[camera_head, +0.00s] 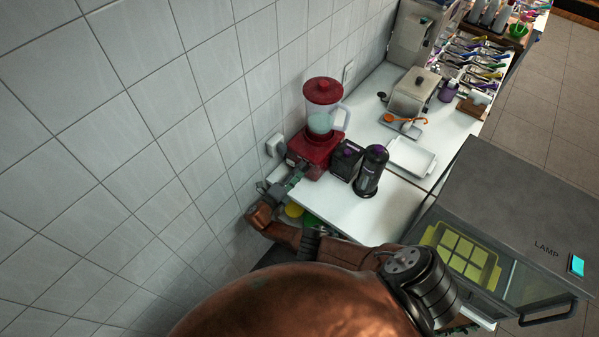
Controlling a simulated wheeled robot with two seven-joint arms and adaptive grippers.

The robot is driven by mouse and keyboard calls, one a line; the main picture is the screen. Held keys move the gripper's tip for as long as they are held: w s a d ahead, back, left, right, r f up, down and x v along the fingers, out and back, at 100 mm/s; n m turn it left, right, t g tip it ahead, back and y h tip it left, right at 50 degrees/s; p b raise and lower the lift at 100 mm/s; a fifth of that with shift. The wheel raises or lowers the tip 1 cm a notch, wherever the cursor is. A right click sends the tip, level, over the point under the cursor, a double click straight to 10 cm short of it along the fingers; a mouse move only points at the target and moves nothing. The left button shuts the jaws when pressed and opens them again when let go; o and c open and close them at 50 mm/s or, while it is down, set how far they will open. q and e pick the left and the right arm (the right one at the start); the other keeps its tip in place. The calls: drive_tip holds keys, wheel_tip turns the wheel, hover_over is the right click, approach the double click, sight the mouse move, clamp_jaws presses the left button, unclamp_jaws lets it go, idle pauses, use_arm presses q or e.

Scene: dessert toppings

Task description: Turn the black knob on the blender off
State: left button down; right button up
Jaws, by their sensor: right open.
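The blender has a red base (316,146), a clear jug with pale green contents and a red lid (323,90). It stands upright on the white counter near the tiled wall. A small dark spot on the lower left of the base may be the black knob, but it is too small to be sure. My right gripper (294,176) is open, with its fingers close to the lower left front of the base. I cannot tell whether they touch it. My left gripper is not in view.
A black container (346,160) and a black bottle (370,170) stand right of the blender. A white tray (411,157) lies behind them. A wall socket (275,145) is left of the base. A grey cabinet marked LAMP (510,195) stands at right.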

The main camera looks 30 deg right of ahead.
drive_tip(key=v, duration=1.2)
drive_tip(key=shift+f, duration=0.1)
idle(0.4)
